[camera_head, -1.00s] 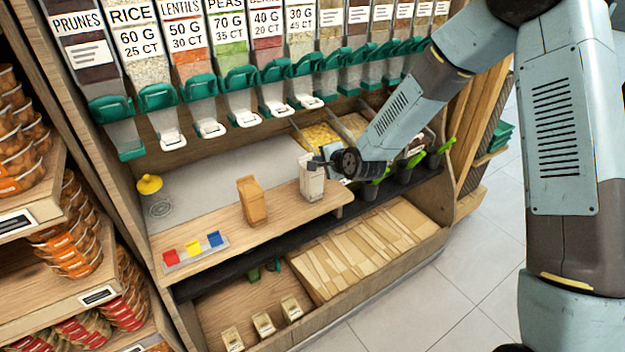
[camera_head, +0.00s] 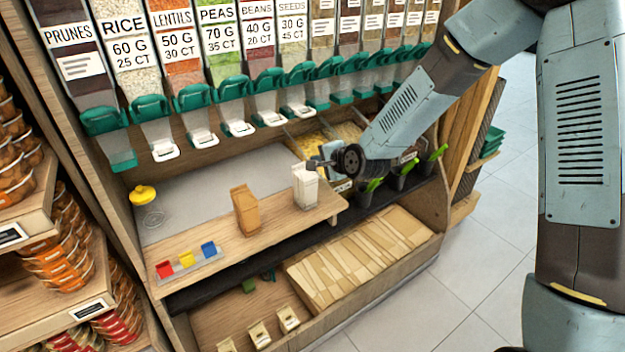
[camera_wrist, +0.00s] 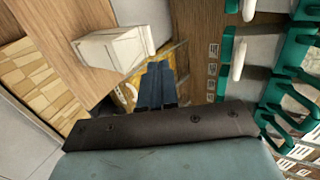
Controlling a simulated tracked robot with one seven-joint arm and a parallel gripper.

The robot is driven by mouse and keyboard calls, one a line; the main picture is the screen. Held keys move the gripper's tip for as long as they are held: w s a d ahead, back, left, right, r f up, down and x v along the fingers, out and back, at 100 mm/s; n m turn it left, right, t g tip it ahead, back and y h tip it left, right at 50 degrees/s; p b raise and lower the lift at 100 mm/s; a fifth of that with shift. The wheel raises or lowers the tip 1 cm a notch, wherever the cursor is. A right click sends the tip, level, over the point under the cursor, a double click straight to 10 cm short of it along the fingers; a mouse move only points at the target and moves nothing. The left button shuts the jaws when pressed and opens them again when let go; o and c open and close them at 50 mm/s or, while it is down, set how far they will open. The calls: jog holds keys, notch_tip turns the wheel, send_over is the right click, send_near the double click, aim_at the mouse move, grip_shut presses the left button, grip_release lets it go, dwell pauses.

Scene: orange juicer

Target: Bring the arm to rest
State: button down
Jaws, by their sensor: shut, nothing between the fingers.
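My arm reaches in from the right in the head view, bent at the elbow. My gripper (camera_head: 318,163) is at the right end of the wooden counter (camera_head: 290,226), beside a white box-shaped container (camera_head: 305,187). In the wrist view my gripper's dark fingers (camera_wrist: 158,72) lie side by side, shut with nothing between them. The white container (camera_wrist: 108,50) stands just left of the fingertips there. Whether the fingers touch it I cannot tell.
A brown paper bag (camera_head: 245,210) stands mid-counter. A tray of red, yellow and blue blocks (camera_head: 187,262) and a yellow-topped item (camera_head: 143,195) are at left. Dispensers with green levers (camera_head: 192,98) hang above. A bin of flat brown packets (camera_head: 350,270) is below. Open floor (camera_head: 480,250) lies right.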

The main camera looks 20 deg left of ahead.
jog(key=s+d+r+n+h, duration=0.35)
jog(key=d+r, duration=0.45)
jog(key=d, duration=0.5)
jog(key=s+d+r+n+h, duration=0.2)
jog(key=d+r+h, duration=0.2)
jog(key=d+r, duration=0.65)
jog(key=s+d+r+n+g+h, duration=0.1)
jog(key=s+d+r, duration=0.2)
jog(key=s+d, duration=0.6)
jog(key=s+d+r+n+g+h, duration=0.1)
jog(key=s+d+r, duration=0.2)
jog(key=s+d, duration=0.6)
jog(key=s, duration=0.4)
jog(key=shift+s+d+n, duration=0.2)
jog(key=shift+d+n, duration=0.15)
jog(key=shift+d, duration=0.05)
